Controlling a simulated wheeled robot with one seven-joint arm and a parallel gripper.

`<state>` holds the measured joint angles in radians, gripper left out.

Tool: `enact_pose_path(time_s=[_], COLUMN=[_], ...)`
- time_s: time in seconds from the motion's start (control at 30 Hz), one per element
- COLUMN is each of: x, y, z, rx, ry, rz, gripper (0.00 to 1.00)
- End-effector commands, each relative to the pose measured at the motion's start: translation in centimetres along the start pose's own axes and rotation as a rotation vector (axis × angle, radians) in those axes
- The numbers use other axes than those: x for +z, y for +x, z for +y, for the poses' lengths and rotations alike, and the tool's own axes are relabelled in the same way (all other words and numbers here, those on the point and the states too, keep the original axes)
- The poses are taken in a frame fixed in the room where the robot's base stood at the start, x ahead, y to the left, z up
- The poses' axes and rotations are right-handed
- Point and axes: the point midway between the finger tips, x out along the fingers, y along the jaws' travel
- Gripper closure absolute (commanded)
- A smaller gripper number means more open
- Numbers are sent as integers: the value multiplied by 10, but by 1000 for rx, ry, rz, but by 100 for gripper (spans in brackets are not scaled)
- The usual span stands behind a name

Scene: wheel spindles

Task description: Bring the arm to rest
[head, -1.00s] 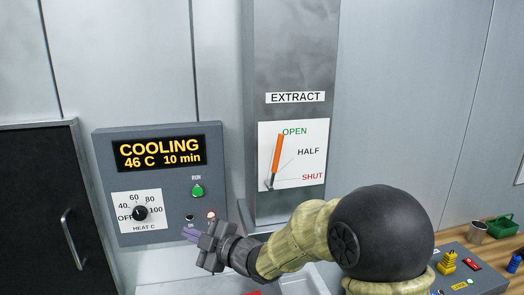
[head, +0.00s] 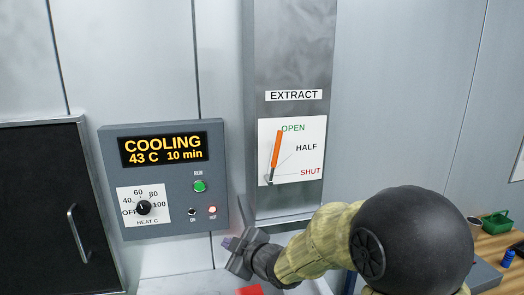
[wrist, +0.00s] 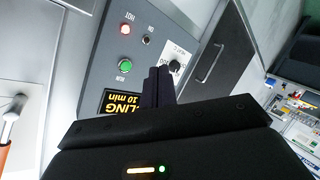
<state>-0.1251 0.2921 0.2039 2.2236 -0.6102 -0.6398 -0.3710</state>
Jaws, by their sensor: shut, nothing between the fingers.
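My gripper (head: 229,244) is in front of the lower right corner of the grey control panel (head: 113,183) in the head view. Its fingers are together and empty; they also show in the wrist view (wrist: 157,86), over the panel. The panel display (head: 164,149) reads COOLING, 43 C, 10 min. The heat knob (head: 143,208) has its pointer near OFF. The green RUN button (head: 199,186) and the red HOT lamp (head: 213,209) are lit or bright. The orange extract lever (head: 277,150) points up toward OPEN.
A dark door (head: 40,190) with a handle (head: 77,234) stands at the left. A wooden bench (head: 492,246) at the right holds a green tray (head: 497,223), a metal cup (head: 474,224) and a blue object (head: 509,258). A red item (head: 249,290) lies below my gripper.

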Motion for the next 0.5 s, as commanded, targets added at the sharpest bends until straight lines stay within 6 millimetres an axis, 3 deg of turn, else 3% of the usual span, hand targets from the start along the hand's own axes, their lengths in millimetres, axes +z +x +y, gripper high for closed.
enact_pose_path(time_s=[0.17,0.27,0.4,0.5], x=[60,102,152,175], y=[-36,-72,-133,-179], z=[7,2,-19,-44], rx=[38,69,111,137], ry=[180,342,606,809], rz=[-248,-435,-693,-861], gripper=[100,100,100,100])
